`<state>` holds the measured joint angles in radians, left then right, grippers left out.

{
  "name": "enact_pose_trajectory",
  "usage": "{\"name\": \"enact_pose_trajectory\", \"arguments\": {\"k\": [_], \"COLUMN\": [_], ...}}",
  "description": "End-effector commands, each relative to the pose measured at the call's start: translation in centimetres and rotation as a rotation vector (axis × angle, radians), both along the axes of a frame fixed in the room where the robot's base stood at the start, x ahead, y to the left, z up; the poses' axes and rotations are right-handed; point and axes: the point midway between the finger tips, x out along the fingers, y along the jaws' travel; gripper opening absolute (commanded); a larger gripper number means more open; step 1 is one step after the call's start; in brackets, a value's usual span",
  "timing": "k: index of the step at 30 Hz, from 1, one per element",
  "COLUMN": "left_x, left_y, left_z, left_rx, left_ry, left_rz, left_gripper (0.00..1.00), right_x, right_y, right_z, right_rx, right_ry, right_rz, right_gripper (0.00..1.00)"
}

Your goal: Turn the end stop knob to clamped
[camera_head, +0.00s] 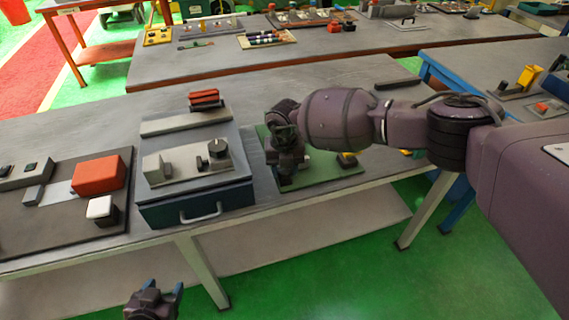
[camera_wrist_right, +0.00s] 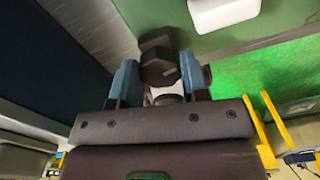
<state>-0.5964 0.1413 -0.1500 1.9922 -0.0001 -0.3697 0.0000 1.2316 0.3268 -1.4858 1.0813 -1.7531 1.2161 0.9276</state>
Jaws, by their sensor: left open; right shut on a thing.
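My right gripper (camera_head: 287,172) reaches down over a green board (camera_head: 320,178) on the near bench. In the right wrist view, its blue fingers (camera_wrist_right: 160,78) stand on either side of a dark knob (camera_wrist_right: 159,62) and are shut on it. The knob is hidden by the gripper and arm in the head view. I cannot read a mark showing its turned position. My left gripper (camera_head: 154,292) is open and empty, low in front of the bench at the bottom edge.
A dark board (camera_head: 60,215) with a red block (camera_head: 98,176) lies at the left. A white part (camera_wrist_right: 222,12) is beside the knob.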

Motion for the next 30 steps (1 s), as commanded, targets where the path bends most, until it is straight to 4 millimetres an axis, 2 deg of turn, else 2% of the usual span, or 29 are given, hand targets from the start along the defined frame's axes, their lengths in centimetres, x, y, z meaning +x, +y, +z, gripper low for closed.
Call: {"name": "enact_pose_trajectory", "arguments": {"k": [12,30], "left_x": [-0.07,-0.47], "left_y": [0.05,0.13], "left_z": [1.3,1.1], "left_rx": [0.0,0.001], "left_ry": [-0.001,0.008], "left_rz": [0.001,0.002], "left_gripper": [0.59,0.59], "right_x": [0.0,0.0], "right_y": [-0.04,-0.04], "right_z": [0.03,-0.04], "right_rx": [-0.001,0.0], "right_ry": [0.0,0.0], "right_rz": [-0.209,-0.246], "right_gripper": [0.18,0.18]}}
